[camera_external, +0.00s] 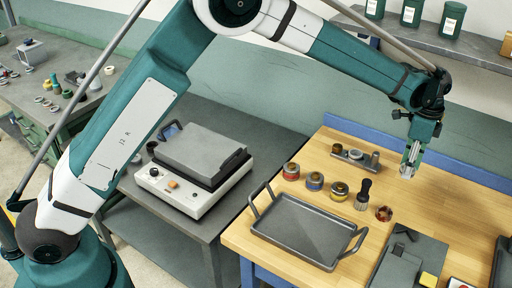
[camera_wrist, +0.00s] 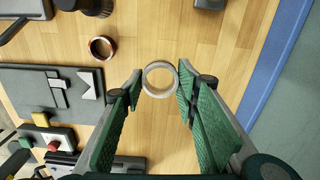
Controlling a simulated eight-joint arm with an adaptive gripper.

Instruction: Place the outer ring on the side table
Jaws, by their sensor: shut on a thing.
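A silver-grey ring (camera_wrist: 147,84), which I take for the outer ring, sits between my gripper's (camera_wrist: 158,85) two green-padded fingertips in the wrist view. In the external view my gripper (camera_external: 409,165) hangs above the right part of the wooden workbench (camera_external: 325,158), and the ring shows small and pale at its tips. My gripper is shut on the ring, which is clear of the bench. A grey table (camera_external: 275,125) stands left of the bench, and another table (camera_external: 20,98) at the far left carries several rings. I cannot tell which is the side table.
A grey box-topped machine (camera_external: 195,175) fills much of the grey table. The bench holds a handled tray (camera_external: 300,232), several small jars (camera_external: 314,181), a brush (camera_external: 363,195), a coppery ring (camera_wrist: 102,48) and a dark fixture plate (camera_wrist: 45,85). A shelf (camera_external: 455,48) is behind my arm.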

